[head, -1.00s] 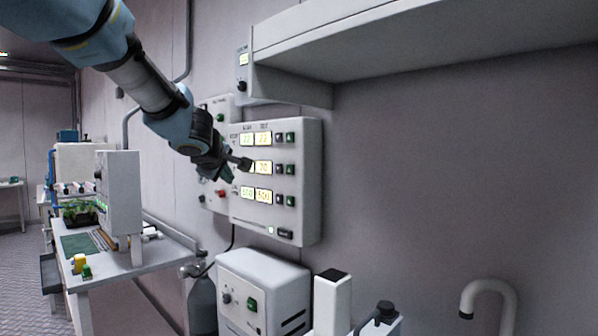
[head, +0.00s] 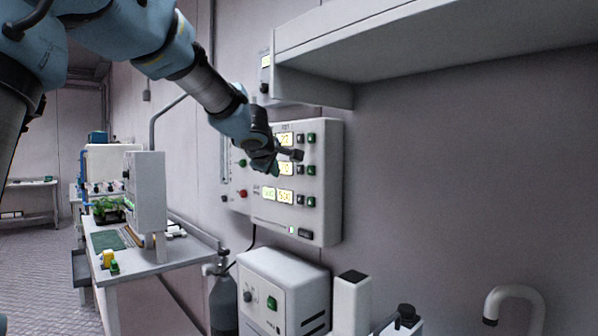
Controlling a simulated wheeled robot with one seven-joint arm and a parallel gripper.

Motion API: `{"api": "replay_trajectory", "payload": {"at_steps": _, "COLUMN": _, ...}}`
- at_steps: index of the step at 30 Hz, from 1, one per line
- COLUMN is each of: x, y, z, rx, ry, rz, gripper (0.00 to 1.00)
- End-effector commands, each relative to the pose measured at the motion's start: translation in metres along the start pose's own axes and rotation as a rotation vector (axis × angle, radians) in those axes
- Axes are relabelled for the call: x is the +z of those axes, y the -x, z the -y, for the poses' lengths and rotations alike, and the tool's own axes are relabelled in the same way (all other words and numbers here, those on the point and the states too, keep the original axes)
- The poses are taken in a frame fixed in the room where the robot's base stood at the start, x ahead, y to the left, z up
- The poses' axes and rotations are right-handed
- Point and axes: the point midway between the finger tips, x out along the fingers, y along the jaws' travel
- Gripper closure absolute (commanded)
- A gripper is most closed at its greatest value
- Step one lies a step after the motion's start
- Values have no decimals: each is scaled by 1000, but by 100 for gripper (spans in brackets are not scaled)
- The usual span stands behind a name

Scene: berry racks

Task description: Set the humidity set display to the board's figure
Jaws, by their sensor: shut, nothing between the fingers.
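A white control panel (head: 326,185) on the wall has three rows of lit displays with a dark and a green button beside each row. The middle-row set display (head: 286,169) is partly covered by my gripper, and its figure is not readable. The middle dark button (head: 299,170) and middle green button (head: 311,170) are in view. The row labels are too small to read. My gripper (head: 297,155) is shut and empty, in front of the panel between the top and middle rows, near the dark buttons. Contact cannot be told. I cannot make out a board with a figure.
A white shelf (head: 420,45) juts from the wall above and right of the panel. Below stand a white box unit (head: 285,290) and a gas cylinder (head: 223,305). A bench (head: 160,262) with plants is at left. Bare wall lies right of the panel.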

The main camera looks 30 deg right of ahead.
Motion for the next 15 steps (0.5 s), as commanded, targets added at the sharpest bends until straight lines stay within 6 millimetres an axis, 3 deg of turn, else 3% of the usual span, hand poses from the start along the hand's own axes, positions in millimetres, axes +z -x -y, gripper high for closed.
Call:
{"api": "replay_trajectory", "payload": {"at_steps": 6, "x": 16, "y": -20, "z": -16, "rx": 0, "ry": 0, "rz": 3, "gripper": 100}}
{"api": "replay_trajectory", "payload": {"at_steps": 15, "x": 26, "y": -35, "z": -26, "rx": 0, "ry": 0, "rz": 1, "gripper": 100}}
